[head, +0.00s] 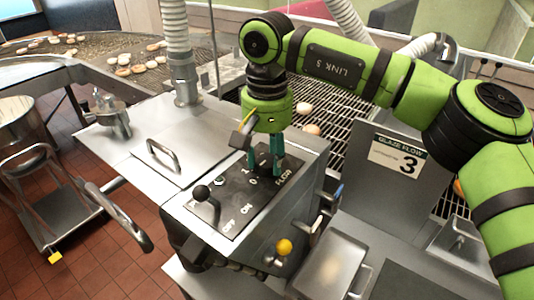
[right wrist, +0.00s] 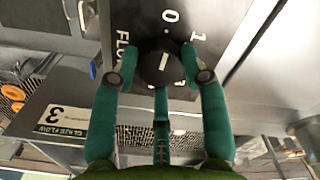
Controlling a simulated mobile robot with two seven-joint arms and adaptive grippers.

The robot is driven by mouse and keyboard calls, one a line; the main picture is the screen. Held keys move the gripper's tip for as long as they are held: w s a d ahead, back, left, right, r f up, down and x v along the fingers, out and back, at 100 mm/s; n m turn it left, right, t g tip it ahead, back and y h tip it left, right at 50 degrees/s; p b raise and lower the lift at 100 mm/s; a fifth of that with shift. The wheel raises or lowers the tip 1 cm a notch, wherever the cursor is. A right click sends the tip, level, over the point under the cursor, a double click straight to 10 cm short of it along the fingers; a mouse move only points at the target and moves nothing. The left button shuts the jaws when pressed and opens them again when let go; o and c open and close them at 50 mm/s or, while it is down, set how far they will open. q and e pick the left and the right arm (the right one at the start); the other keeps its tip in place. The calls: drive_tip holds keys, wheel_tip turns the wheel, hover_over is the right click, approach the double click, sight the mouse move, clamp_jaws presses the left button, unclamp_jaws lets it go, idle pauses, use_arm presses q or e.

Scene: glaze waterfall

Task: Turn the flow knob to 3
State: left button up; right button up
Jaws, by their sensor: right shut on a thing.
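The flow knob (right wrist: 150,68) is round and black, with a short white line on its face. It sits on a black control panel (head: 231,222) marked FLOW, OFF and ON. In the right wrist view the white line runs roughly up and down, with the 0 above it and the 1 to the upper right; the fingers hide other dial marks. My right gripper (head: 266,166) comes down from above, and its teal fingers are shut around the knob, also in the right wrist view (right wrist: 162,76). My left gripper is out of view.
A sign (head: 397,157) reads GLAZE FLOW 3. A black ball-topped lever (head: 202,193) stands on the panel left of the knob. A yellow ball knob (head: 285,247) is on the machine's front. A wire conveyor (head: 337,132) runs behind; a metal cart (head: 60,205) stands left.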

drive_tip(key=shift+f, duration=0.1)
drive_tip(key=m+b, duration=0.1)
drive_tip(key=m, duration=0.5)
drive_tip(key=shift+m, duration=0.3)
drive_tip(key=m+b, duration=0.1)
drive_tip(key=m, duration=0.5)
drive_tip(key=shift+s+f, duration=0.1)
drive_tip(key=m+b, duration=0.1)
drive_tip(key=m, duration=0.6)
drive_tip(key=shift+m+b, duration=0.3)
drive_tip(key=shift+b, duration=0.05)
drive_tip(key=m+b, duration=0.1)
drive_tip(key=m, duration=0.5)
drive_tip(key=shift+m, duration=0.3)
drive_tip(key=o, duration=1.2)
drive_tip(key=shift+c, duration=0.2)
